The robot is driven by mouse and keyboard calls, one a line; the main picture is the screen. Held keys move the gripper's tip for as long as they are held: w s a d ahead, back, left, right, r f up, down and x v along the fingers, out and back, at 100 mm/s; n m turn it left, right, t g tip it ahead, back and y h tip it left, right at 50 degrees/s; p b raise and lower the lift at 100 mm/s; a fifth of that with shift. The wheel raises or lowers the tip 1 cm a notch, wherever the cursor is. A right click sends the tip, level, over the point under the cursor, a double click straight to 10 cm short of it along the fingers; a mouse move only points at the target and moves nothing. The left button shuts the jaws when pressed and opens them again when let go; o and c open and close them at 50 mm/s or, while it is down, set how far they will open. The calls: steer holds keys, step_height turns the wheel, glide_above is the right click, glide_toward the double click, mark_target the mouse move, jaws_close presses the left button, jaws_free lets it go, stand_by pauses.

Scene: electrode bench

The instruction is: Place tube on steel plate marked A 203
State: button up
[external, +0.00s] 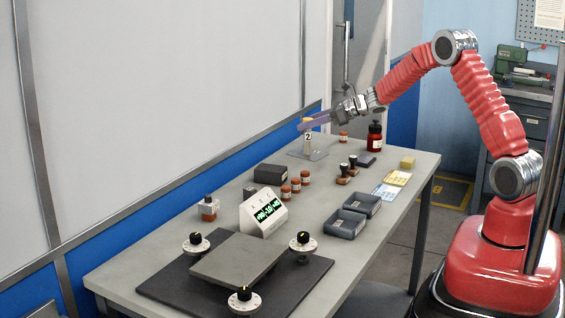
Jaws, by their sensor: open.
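A small upright tube (308,139) with a white label reading "2" and a yellowish top stands at the far end of the bench. It is on or over a small metal plate (317,155). My gripper (308,123) is open, with its fingers level with the tube's top. I cannot tell whether they are around it or touching it. A broad grey plate (240,262) lies at the near end, among several black-knobbed dials. No marking A 203 is legible on either plate.
A display box (263,213) stands behind the broad plate. Small red-brown jars (295,186), a dark box (270,174), a red bottle (374,137), two stamps (343,174) and two grey trays (346,223) stand along the bench. The wall runs close behind.

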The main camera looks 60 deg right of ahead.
steer(key=shift+r, duration=0.15)
steer(key=v, duration=1.2)
stand_by(0.6)
steer(key=s+a+r+n+g+y, duration=0.1)
steer(key=s+a+r+n+g, duration=0.1)
steer(key=s+a+n, duration=0.45)
steer(key=s+a+r+n+g, duration=0.2)
steer(key=a+n, duration=0.2)
steer(key=a, duration=0.5)
steer(key=s+a+r+n+g+y, duration=0.1)
steer(key=s+a+r+n, duration=0.1)
steer(key=s+a+n, duration=0.4)
steer(key=s+a+n+g+h, duration=0.1)
steer(key=s+a+n+h, duration=0.1)
steer(key=s+n, duration=0.6)
steer(key=s+a+n+g+h, duration=0.1)
steer(key=s+a+n+h, duration=0.1)
steer(key=s+n, duration=0.6)
steer(key=s+h, duration=0.1)
steer(key=s, duration=0.4)
steer(key=shift+s+a+h, duration=0.2)
steer(key=shift+a+h, duration=0.1)
steer(key=shift+h, duration=0.1)
